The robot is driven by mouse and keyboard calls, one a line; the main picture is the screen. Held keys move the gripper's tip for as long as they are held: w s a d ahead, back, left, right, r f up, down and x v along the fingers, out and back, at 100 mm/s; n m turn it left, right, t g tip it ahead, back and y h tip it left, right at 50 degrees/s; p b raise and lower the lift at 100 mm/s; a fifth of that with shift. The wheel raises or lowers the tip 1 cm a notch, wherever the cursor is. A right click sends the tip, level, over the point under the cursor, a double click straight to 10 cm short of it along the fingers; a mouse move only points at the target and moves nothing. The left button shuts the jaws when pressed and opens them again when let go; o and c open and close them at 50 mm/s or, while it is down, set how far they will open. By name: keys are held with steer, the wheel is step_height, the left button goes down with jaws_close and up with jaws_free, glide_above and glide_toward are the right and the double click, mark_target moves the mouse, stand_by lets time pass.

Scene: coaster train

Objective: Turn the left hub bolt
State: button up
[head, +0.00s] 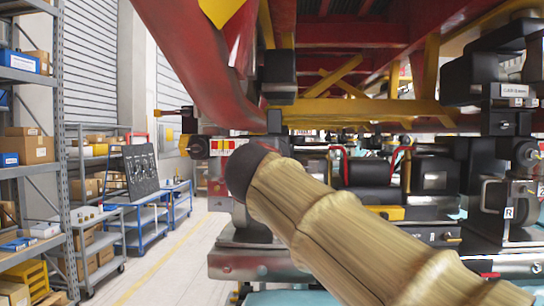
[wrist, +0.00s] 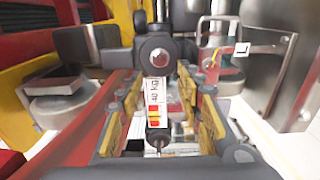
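In the wrist view, a dark round bolt head with a grey centre (wrist: 158,56) sits at top middle, with a white label with red and yellow stripes (wrist: 155,100) below it. I take it for the left hub bolt. My gripper (wrist: 158,88) is open, its two yellow-padded fingers apart on either side of the label. The bolt head lies just beyond the fingertips; I cannot tell whether they touch anything. In the head view a similar striped label (head: 226,146) shows left of my sleeved arm. The arm's end hides what lies behind it, and my gripper does not show there.
Red and yellow car framework hangs overhead. A similar dark round fitting (head: 528,153) stands at the right, near an "R" tag (head: 508,212). Dark machinery fills the space between. Shelving (head: 32,165), blue carts (head: 145,232) and an open floor aisle (head: 175,265) lie at left.

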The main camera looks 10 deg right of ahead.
steer(key=v, duration=0.5)
steer(key=shift+s+a, duration=0.1)
steer(key=shift+s, duration=0.05)
